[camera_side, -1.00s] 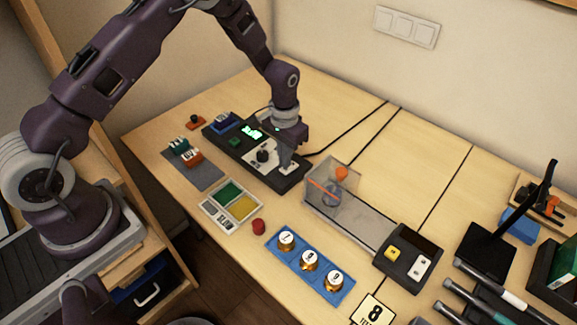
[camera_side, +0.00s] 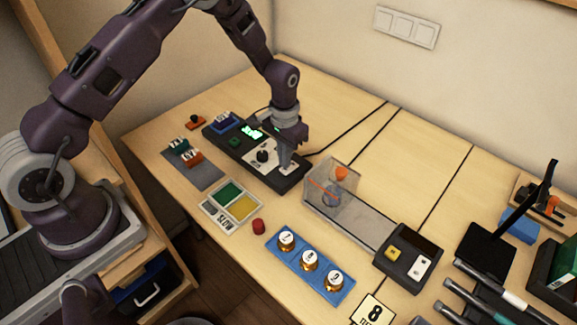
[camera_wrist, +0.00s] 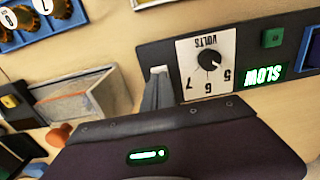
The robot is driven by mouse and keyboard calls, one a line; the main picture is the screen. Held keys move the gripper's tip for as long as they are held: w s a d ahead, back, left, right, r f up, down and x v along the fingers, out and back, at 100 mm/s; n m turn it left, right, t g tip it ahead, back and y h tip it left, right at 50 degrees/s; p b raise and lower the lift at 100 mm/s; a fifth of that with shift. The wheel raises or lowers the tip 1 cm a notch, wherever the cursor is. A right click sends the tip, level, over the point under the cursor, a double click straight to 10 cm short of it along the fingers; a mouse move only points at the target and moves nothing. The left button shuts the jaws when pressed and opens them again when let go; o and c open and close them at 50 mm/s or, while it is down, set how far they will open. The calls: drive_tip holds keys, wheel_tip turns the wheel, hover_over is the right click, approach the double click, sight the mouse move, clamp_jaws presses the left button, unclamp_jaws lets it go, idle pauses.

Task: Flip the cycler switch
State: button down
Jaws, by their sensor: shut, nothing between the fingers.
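The cycler is a long black box (camera_side: 222,139) on the table, with a green-lit display (camera_side: 252,131) and a black knob (camera_side: 263,156) on a white dial plate. In the wrist view the display (camera_wrist: 263,76) reads SLOW, upside down, and the dial (camera_wrist: 209,60) is marked VOLTS. My gripper (camera_side: 286,169) is shut and empty, pointing down over the box's right end beside the dial. In the wrist view its grey fingers (camera_wrist: 157,92) reach to a small pale piece (camera_wrist: 158,70), perhaps the switch. The fingers largely hide it, so contact and switch position cannot be told.
A green button (camera_wrist: 272,38) is on the box near the display. A clear bin (camera_side: 330,190) stands close to the right of my gripper. A colour panel (camera_side: 230,205) and a red knob (camera_side: 258,226) lie in front. Black cables run behind the box.

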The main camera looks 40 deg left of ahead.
drive_tip(key=shift+f, duration=0.95)
idle(0.6)
drive_tip(key=shift+r, duration=3.55)
